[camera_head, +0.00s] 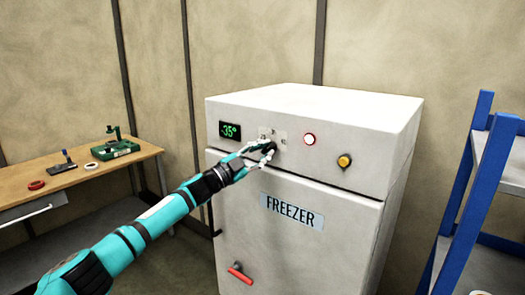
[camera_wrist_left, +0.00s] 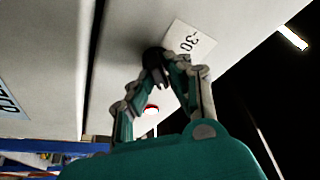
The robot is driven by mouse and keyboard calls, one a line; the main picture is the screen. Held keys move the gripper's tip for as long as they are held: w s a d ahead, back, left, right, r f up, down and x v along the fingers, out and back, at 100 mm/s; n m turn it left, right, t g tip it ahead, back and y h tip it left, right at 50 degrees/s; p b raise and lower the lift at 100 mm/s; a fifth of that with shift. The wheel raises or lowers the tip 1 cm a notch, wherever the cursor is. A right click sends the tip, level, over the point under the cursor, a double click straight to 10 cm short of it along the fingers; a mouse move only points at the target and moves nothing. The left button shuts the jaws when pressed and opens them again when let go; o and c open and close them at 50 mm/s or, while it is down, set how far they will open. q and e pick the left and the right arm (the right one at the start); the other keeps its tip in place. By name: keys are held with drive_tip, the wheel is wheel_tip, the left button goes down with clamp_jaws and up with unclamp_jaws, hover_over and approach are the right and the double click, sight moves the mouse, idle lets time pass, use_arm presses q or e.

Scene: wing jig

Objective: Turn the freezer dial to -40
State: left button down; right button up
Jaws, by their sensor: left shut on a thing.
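The white freezer (camera_head: 285,210) stands in the middle of the head view. Its green display (camera_head: 230,130) appears to read -35°. The black dial (camera_head: 270,147) is on the upper front panel, right of the display, and shows dark in the left wrist view (camera_wrist_left: 153,58). A pale scale plate (camera_head: 279,134) lies behind it; a "-30" mark (camera_wrist_left: 190,40) shows in the wrist view. My left gripper (camera_head: 268,150) is shut on the dial, its fingertips on either side, hiding part of it. My right gripper is not in view.
A lit red-ringed button (camera_head: 309,139) and a yellow knob (camera_head: 344,161) sit right of the dial. A red handle (camera_head: 240,273) is low on the door. A wooden workbench (camera_head: 75,180) stands left, a blue shelf (camera_head: 470,190) right.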

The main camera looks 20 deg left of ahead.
use_arm(q)
drive_tip(key=shift+r, duration=0.35)
drive_tip(key=c, duration=1.5)
unclamp_jaws()
drive_tip(key=shift+d, duration=0.1)
drive_tip(key=shift+o, duration=0.9)
drive_tip(key=shift+w+d+f, duration=0.1)
drive_tip(key=shift+f, duration=0.15)
drive_tip(key=shift+s+a+f, duration=0.2)
drive_tip(key=shift+s+a, duration=0.05)
drive_tip(key=shift+a, duration=0.1)
drive_tip(key=v, duration=1.1)
drive_tip(key=shift+s+r, duration=0.15)
drive_tip(key=shift+s, duration=0.05)
